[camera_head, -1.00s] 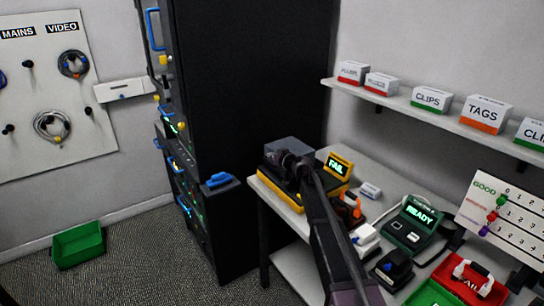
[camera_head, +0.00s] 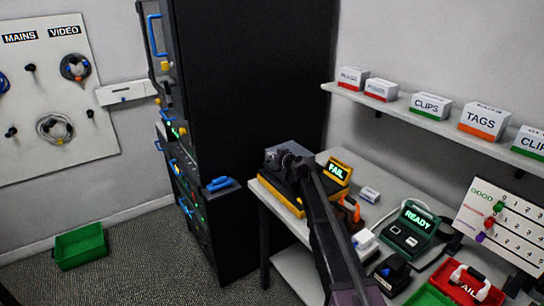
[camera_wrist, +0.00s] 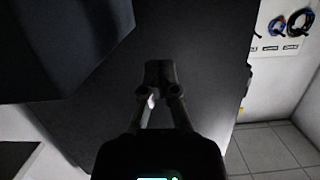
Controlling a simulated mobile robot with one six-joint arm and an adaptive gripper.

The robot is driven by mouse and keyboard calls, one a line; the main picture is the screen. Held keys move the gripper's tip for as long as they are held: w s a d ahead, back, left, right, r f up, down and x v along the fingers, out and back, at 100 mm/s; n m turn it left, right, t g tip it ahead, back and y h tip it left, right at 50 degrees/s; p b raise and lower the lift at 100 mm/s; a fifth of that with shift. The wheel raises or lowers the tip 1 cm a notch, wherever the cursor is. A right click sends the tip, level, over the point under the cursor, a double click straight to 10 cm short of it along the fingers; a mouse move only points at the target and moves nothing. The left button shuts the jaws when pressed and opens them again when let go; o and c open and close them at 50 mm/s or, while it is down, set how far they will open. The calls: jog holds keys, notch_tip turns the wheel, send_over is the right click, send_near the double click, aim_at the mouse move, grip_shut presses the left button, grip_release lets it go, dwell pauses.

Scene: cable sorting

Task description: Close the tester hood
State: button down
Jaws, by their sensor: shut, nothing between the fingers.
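The tester is a black and yellow unit on the bench, with a lit yellow FAIL display (camera_head: 339,171) at its right. Its grey hood (camera_head: 279,151) stands raised at the back left of the tester's body; its exact angle is hard to tell behind my arm. My gripper (camera_head: 285,161) is beside the hood, overlapping it in the head view, so contact cannot be told. In the wrist view, my gripper's fingers (camera_wrist: 159,72) are together and empty. A large dark slab, probably the hood, fills the upper left there.
A tall black rack (camera_head: 250,85) stands close behind and left of the tester. A shelf (camera_head: 440,125) with boxes hangs above the bench.

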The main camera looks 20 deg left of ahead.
notch_tip(320, 180, up, 2)
jog(key=shift+s+p, duration=0.15)
jog(key=shift+p, duration=0.55)
jog(key=p+v, duration=0.1)
jog(key=v, duration=0.8)
jog(key=shift+s+d+f+p, duration=0.2)
jog(key=shift+s+p, duration=0.2)
jog(key=shift+s, duration=0.15)
jog(key=shift+a, duration=0.1)
